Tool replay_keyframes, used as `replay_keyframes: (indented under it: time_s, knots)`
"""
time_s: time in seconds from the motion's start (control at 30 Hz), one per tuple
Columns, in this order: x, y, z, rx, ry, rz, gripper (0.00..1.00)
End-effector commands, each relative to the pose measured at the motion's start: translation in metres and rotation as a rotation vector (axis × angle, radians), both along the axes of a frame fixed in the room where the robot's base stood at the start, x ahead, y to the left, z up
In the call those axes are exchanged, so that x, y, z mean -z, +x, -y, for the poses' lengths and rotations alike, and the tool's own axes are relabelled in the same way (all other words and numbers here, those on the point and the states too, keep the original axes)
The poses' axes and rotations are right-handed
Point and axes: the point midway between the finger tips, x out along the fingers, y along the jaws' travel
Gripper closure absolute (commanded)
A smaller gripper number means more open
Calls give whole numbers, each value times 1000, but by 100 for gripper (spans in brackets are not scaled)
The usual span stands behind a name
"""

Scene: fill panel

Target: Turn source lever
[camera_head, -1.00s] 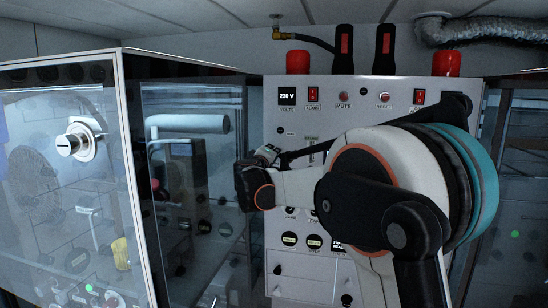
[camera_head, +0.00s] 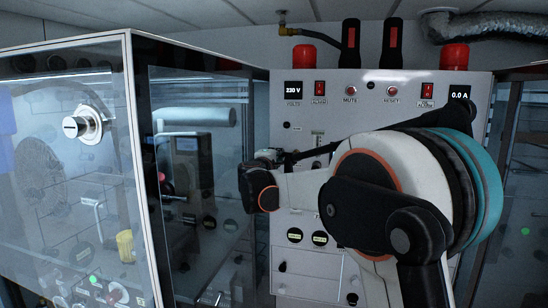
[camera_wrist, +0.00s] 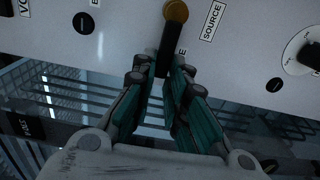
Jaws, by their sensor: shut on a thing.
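The source lever (camera_wrist: 177,13) shows at the top of the wrist view, with a dark shaft and an amber-brown round end. The SOURCE label (camera_wrist: 212,21) is to its right on the pale panel. My gripper (camera_wrist: 167,68) has teal finger pads on both sides of the shaft and is shut on it, below the round end. The lever points up in the wrist view, tilted slightly right. In the head view, my arm covers much of the panel (camera_head: 380,108), and the lever and fingertips cannot be made out.
A glass-walled cabinet (camera_head: 131,160) stands close at the left of the panel. A round dial (camera_wrist: 303,53) sits right of the lever. Red lamps (camera_head: 455,57) and black-and-red handles (camera_head: 390,43) stand on top of the panel.

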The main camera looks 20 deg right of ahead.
Motion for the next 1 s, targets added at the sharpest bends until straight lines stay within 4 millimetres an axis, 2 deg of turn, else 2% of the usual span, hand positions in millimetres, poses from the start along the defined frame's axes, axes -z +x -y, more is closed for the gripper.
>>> replay_keyframes:
  time_s: [0.27, 0.3, 0.37, 0.4, 0.77, 0.87, 1.0]
  knots:
    - [-2, 0, 3, 4, -6, 0, 100]
    - [-2, 0, 3, 4, -6, 0, 82]
    - [-2, 0, 2, 3, -4, -1, 68]
    - [-2, 0, 2, 3, -4, -1, 67]
    - [-2, -2, -4, 0, -4, 0, 67]
    - [-2, -10, -11, -1, -4, 1, 67]
    - [-2, -31, -25, -2, -4, 1, 67]
